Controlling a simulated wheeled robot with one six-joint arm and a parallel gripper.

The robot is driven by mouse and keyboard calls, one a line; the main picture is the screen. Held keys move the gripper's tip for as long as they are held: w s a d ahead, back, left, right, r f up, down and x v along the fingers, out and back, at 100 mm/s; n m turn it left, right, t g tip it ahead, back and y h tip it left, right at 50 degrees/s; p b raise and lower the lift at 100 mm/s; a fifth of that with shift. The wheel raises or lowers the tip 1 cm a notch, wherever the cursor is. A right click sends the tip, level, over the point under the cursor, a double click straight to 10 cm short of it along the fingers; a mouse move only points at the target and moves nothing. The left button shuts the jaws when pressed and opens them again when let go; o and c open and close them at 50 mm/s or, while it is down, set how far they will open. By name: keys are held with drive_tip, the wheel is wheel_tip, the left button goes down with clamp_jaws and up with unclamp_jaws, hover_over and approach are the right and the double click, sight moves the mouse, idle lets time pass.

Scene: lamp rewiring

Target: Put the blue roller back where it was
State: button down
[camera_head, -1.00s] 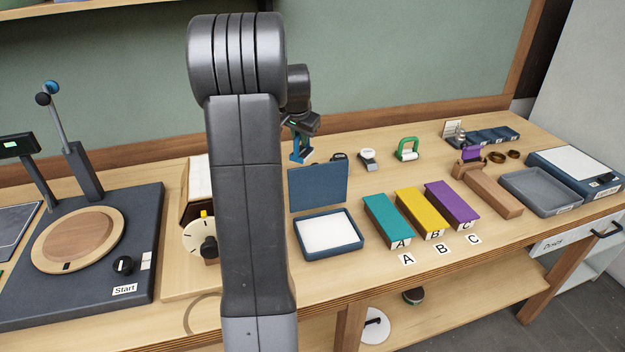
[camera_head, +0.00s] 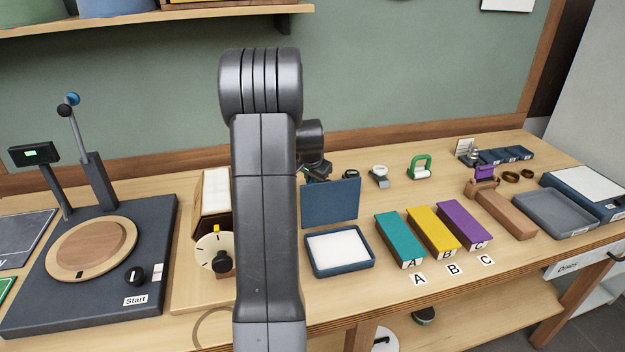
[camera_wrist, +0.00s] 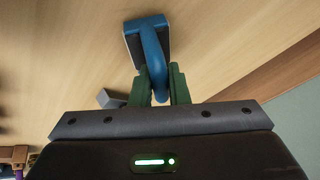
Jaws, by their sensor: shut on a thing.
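In the wrist view, the blue roller (camera_wrist: 150,36) has its handle between the green fingers of my gripper (camera_wrist: 159,84), which is shut on it. Its wide end points away from my gripper, over the wooden table. I cannot tell whether it touches the table. In the head view, my gripper (camera_head: 317,172) is low at the back of the table, behind the upright blue panel (camera_head: 330,203). The blue roller is hidden there. A green roller (camera_head: 420,168) stands to the right, and a purple one (camera_head: 485,173) is by the brown wooden block (camera_head: 506,214).
A navy tray with a white pad (camera_head: 339,252) lies in front of the panel. Teal (camera_head: 400,237), yellow (camera_head: 433,230) and purple (camera_head: 464,223) blocks stand right of it. A grey-white small item (camera_head: 379,177) and a dark one (camera_head: 351,174) sit near my gripper.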

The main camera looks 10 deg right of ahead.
drive_tip(key=c, duration=1.4)
unclamp_jaws()
drive_tip(key=shift+r+p, duration=0.25)
drive_tip(key=shift+p, duration=0.05)
drive_tip(key=b+v, duration=0.1)
drive_tip(key=v, duration=1)
drive_tip(key=shift+s+a+r, duration=0.1)
drive_tip(key=shift+s+r, duration=0.1)
drive_tip(key=shift+r, duration=0.15)
